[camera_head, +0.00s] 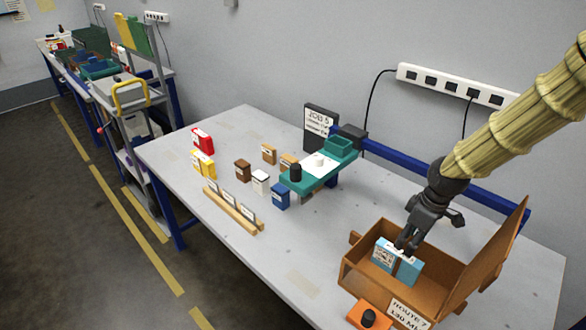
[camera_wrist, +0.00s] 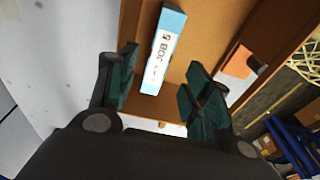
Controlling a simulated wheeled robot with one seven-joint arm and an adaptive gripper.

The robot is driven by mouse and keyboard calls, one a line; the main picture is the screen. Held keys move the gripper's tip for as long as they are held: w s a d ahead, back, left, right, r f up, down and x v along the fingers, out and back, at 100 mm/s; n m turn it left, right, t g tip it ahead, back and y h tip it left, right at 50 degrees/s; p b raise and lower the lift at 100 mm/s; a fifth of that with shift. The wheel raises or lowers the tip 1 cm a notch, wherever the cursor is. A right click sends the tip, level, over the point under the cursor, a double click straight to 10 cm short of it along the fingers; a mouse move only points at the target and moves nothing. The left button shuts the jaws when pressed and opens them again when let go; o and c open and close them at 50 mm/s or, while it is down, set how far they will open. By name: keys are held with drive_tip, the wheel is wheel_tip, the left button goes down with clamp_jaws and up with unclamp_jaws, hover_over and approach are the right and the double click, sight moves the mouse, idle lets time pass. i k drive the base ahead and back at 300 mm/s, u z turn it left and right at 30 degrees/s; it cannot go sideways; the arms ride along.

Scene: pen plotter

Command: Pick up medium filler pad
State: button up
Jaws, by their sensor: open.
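A brown open carton (camera_head: 362,284) stands at the front right of the table. Inside it are a light blue labelled block (camera_head: 382,256) and, beside it, a plainer light blue piece (camera_head: 408,270). I cannot tell which, if either, is the medium filler pad. My gripper (camera_head: 403,246) points down into the carton, just above these pieces. In the wrist view my gripper (camera_wrist: 160,92) is open, its green-padded fingers spread. The light blue block (camera_wrist: 163,50) with a white label shows beyond the gap between them, and nothing is visibly held.
The carton's raised flap (camera_head: 492,262) stands on its right side. An orange piece with a black knob (camera_head: 369,317) sits at the table's front edge. A teal tray (camera_head: 318,177), small boxes and a wooden rack (camera_head: 232,211) stand to the left.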

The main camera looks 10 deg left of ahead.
sight(287, 159)
drive_tip(key=u, duration=0.5)
drive_tip(key=k, duration=0.65)
drive_tip(key=u, duration=1)
drive_tip(key=i, duration=1.1)
drive_tip(key=z, duration=0.35)
drive_tip(key=i, duration=1.2)
drive_tip(key=z, duration=0.95)
drive_tip(key=i, duration=0.25)
drive_tip(key=z, duration=0.2)
